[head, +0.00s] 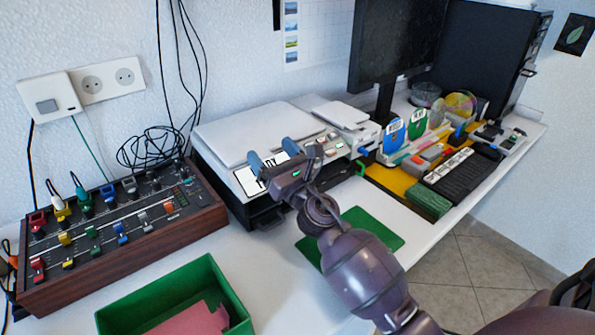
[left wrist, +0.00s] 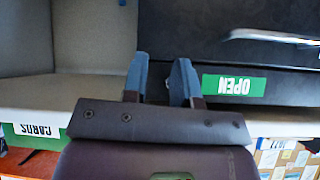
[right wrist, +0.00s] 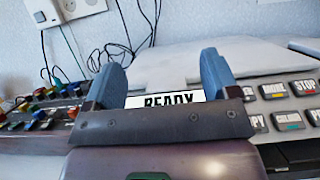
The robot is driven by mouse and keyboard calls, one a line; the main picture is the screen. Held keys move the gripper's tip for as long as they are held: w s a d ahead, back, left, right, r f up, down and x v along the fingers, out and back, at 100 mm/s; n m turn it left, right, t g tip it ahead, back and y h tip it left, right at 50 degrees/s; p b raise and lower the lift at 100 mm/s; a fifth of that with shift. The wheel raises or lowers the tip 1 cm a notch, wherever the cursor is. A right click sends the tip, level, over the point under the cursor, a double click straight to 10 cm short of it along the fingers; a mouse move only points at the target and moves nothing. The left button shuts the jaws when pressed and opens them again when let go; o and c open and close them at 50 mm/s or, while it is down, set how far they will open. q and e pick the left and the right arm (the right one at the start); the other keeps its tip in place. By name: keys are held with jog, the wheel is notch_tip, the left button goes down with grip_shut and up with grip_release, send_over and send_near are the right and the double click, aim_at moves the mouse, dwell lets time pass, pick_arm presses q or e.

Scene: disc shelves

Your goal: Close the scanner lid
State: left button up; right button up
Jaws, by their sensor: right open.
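The scanner (head: 250,195) is a white and black machine against the wall, with a pale flat lid (head: 250,135) on top. The lid looks down or nearly so; I cannot tell whether a gap is left. It also shows as a white slab in the right wrist view (right wrist: 185,65). My right gripper (head: 273,158) is open and empty at the scanner's front, by the READY panel (right wrist: 165,100) and the row of buttons (right wrist: 285,90).
A wood-sided mixer (head: 120,240) stands left of the scanner. A green box (head: 180,300) with pink contents is in front. A green mat (head: 370,228) lies partly under my right arm. A monitor (head: 395,40) and disc holders (head: 393,135) stand right.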

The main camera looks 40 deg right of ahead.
jog(key=s, duration=1)
jog(key=shift+d+r, duration=0.15)
jog(key=shift+r, duration=0.1)
jog(key=shift+s, duration=0.1)
jog(key=shift+s+f, duration=0.1)
